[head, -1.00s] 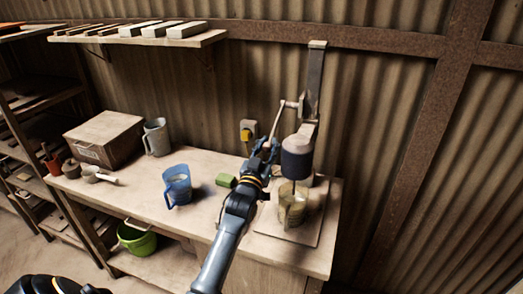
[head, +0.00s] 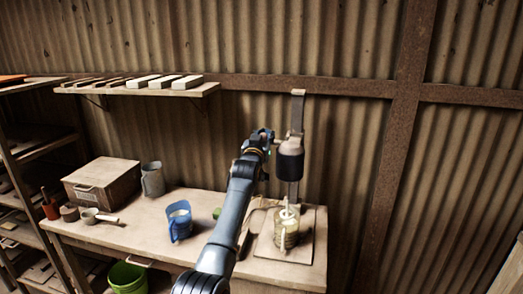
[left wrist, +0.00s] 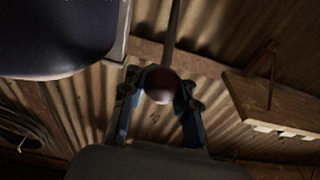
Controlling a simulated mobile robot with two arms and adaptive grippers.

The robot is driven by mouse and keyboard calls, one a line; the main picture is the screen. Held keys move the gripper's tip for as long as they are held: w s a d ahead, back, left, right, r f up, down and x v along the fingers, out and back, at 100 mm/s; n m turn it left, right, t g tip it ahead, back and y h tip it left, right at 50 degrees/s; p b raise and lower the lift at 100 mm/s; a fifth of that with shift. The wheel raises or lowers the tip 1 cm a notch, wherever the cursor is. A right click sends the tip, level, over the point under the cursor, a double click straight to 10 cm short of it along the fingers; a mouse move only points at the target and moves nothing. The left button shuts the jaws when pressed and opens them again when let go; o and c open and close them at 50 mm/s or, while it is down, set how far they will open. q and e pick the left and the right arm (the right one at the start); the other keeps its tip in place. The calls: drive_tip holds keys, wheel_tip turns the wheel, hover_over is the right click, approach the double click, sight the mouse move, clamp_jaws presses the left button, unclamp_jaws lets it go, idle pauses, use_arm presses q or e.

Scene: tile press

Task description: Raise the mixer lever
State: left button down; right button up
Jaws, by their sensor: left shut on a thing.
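The mixer has a dark blue head (head: 290,162) on an upright metal column (head: 297,112) at the right end of the bench. A pale shaft (head: 288,205) shows below the head, reaching down to a clear jug (head: 286,238) on the base board (head: 308,246). My left gripper (head: 264,136) is at the upper left of the mixer head. In the left wrist view its two fingers sit either side of the round brown lever knob (left wrist: 160,86), shut on it. The lever rod (left wrist: 173,35) runs up from the knob; in the head view the lever is mostly hidden by the gripper.
A blue jug (head: 179,221), a grey mug (head: 152,179) and a wooden box (head: 102,183) stand on the bench (head: 140,215) to the left. A green block (head: 217,213) is partly behind my arm. A wall shelf (head: 140,90) is at upper left. A green bucket (head: 127,277) sits below.

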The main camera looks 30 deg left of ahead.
use_arm(q)
drive_tip(key=shift+g, duration=0.5)
drive_tip(key=r, duration=0.1)
drive_tip(key=w+r+p, duration=0.1)
drive_tip(key=r+p, duration=0.1)
drive_tip(key=r, duration=0.1)
drive_tip(key=shift+w+a, duration=0.3)
drive_tip(key=shift+w, duration=0.1)
drive_tip(key=shift+w+a+r+g+p, duration=0.1)
drive_tip(key=shift+w+r+g+p, duration=0.5)
drive_tip(key=shift+p, duration=0.3)
drive_tip(key=shift+w+a+p, duration=0.1)
drive_tip(key=shift+w+p, duration=0.3)
drive_tip(key=shift+f+g+h, duration=0.1)
drive_tip(key=shift+g+h, duration=0.2)
drive_tip(key=c, duration=1.4)
unclamp_jaws()
drive_tip(key=shift+o, duration=0.6)
drive_tip(key=shift+s, duration=0.2)
drive_tip(key=shift+f, duration=0.1)
